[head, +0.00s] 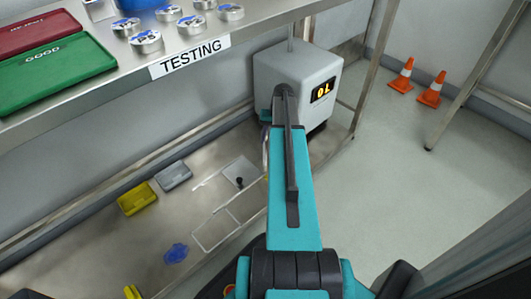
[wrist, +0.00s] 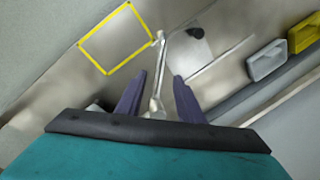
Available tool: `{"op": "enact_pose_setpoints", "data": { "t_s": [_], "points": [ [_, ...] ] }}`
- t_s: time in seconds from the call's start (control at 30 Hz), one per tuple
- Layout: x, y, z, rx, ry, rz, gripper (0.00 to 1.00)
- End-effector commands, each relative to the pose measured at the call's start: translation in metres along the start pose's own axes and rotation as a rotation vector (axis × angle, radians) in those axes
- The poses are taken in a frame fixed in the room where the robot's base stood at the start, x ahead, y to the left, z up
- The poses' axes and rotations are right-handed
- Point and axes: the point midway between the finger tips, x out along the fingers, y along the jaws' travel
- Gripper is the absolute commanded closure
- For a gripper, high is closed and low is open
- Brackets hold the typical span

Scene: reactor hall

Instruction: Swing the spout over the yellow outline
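The spout (wrist: 161,72) is a thin pale metal tube in the wrist view. Its far end lies just beside the right corner of the yellow outline (wrist: 97,36), not over the outline's middle. The outline is a yellow four-sided frame on the metal surface at upper left. My gripper (wrist: 159,76) has its two dark fingers spread apart, with the spout in the gap between them. I see a gap on both sides of the tube; it does not look gripped. In the head view my arm hides the gripper and most of the spout area.
A grey machine (head: 277,65) with a lit display stands at the end of the lower shelf. Yellow (head: 137,198) and grey (head: 173,176) trays and a blue item (head: 176,253) lie on that shelf. The TESTING shelf (head: 120,75) overhangs at left. Orange cones (head: 431,90) stand on the floor.

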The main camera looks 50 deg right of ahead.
Motion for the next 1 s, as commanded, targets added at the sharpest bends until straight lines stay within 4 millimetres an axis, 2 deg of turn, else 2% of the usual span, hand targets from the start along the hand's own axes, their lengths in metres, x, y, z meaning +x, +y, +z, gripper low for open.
{"op": "enact_pose_setpoints", "data": {
  "t_s": [0.03,0.2,0.5,0.93,0.97,1.0],
  "points": [
    [0.011,0.0,0.0,0.0,-0.001,0.0,0.66],
    [0.035,0.0,0.0,0.0,-0.001,0.0,0.66],
    [0.068,0.0,0.0,0.0,0.0,0.0,0.66],
    [0.073,0.0,0.0,0.0,0.0,0.0,0.66],
    [0.073,0.0,0.0,0.0,0.0,0.0,0.68],
    [0.073,0.0,0.0,0.0,0.0,0.0,0.74]
  ]
}}
